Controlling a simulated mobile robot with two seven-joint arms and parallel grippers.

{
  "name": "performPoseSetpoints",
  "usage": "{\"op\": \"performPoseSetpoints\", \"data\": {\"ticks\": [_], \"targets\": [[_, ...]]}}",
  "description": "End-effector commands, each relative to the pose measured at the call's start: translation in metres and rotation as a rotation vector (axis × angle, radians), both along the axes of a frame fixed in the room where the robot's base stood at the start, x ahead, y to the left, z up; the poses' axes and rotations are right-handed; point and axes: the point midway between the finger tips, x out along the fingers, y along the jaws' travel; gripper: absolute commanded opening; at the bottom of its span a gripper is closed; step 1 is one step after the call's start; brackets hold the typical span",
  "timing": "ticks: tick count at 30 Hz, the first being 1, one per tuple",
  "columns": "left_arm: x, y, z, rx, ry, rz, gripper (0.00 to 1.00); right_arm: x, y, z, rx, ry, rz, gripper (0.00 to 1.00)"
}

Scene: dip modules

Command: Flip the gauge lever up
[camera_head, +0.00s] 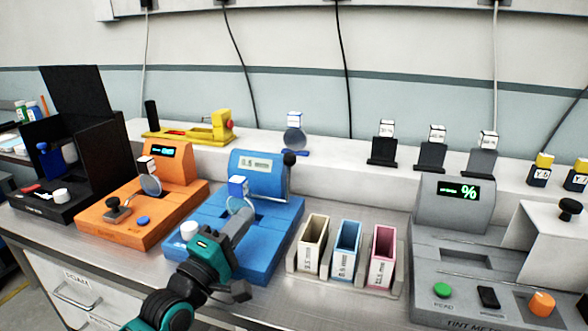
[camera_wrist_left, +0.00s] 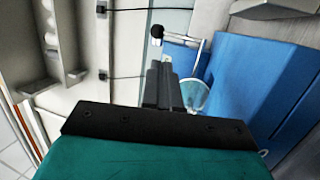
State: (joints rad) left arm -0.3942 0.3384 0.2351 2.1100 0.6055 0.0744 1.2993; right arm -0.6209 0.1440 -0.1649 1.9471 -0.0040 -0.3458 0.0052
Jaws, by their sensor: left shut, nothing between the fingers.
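The blue gauge (camera_head: 258,176) has a small pale display and a black ball knob (camera_head: 290,159) of its lever at its right side. In the left wrist view the black knob (camera_wrist_left: 157,31) sits at the end of a thin pale rod, beyond my fingertips and apart from them. The blue gauge body (camera_wrist_left: 240,75) fills the right of that view. My left gripper (camera_head: 243,213) is shut and empty, above the blue base, in front of the display and lower left of the knob. Its dark fingers (camera_wrist_left: 165,80) show closed together. My right gripper is not in view.
A white knob (camera_head: 189,230) is on the blue base's left. An orange device (camera_head: 170,178) stands left; a rack of several coloured slots (camera_head: 345,270) and a grey meter (camera_head: 453,210) stand right.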

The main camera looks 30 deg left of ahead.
Motion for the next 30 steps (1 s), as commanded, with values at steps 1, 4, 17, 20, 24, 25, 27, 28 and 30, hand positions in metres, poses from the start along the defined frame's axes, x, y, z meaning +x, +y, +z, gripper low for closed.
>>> {"op": "performPoseSetpoints", "data": {"ticks": [1, 4, 17, 20, 24, 25, 27, 28, 30], "targets": [[0.000, 0.001, 0.002, -0.010, -0.007, -0.001, 0.00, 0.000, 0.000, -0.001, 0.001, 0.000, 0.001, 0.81], [0.004, 0.002, 0.005, -0.018, -0.013, -0.002, 0.00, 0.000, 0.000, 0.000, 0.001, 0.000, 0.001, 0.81], [0.064, 0.004, 0.022, -0.016, -0.013, -0.001, 0.00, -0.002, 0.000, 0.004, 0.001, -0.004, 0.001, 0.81], [0.081, 0.005, 0.026, -0.015, -0.012, -0.002, 0.00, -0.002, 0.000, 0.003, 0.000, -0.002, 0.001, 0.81], [0.103, 0.005, 0.032, -0.014, -0.012, -0.001, 0.00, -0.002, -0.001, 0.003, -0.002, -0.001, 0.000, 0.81], [0.107, 0.006, 0.033, -0.015, -0.011, -0.002, 0.00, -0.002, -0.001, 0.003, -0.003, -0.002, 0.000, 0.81], [0.116, 0.006, 0.035, -0.014, -0.010, -0.002, 0.00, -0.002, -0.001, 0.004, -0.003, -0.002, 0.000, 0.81], [0.119, 0.006, 0.036, -0.013, -0.010, -0.002, 0.00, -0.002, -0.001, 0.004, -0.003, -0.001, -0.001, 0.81], [0.125, 0.006, 0.037, -0.013, -0.010, -0.002, 0.00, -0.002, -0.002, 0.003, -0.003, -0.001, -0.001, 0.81]]}}
